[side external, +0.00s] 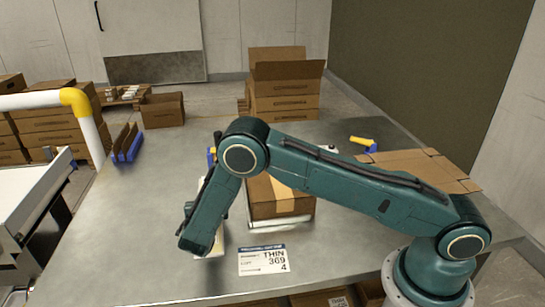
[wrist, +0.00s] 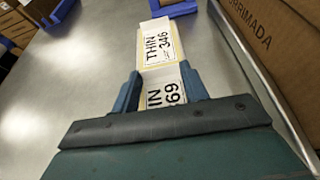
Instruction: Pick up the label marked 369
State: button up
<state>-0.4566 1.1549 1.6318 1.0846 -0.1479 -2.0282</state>
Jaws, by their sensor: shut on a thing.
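In the wrist view a white label (wrist: 168,96) reads "IN" and "69", its near part hidden by my gripper (wrist: 160,72). My gripper is shut on this label, one finger along each side of it. A second white label (wrist: 158,45), marked THIN 346 with a yellowish edge, lies just beyond the fingertips. In the side external view my fingertips are mostly hidden behind my arm. A larger white card (side external: 263,260) marked THIN 369 4 lies on the table to the right of my wrist, apart from it.
A brown carton (side external: 278,198) stands on the table behind my arm; in the wrist view a carton (wrist: 278,45) is close on the right. Blue holders (side external: 127,142), a yellow-handled tool (side external: 363,142) and flattened cardboard (side external: 425,165) lie farther back.

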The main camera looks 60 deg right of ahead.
jog(key=shift+r, duration=0.2)
notch_tip(320, 180, up, 20)
jog(key=shift+f, duration=0.2)
dwell(0.7)
dwell(0.5)
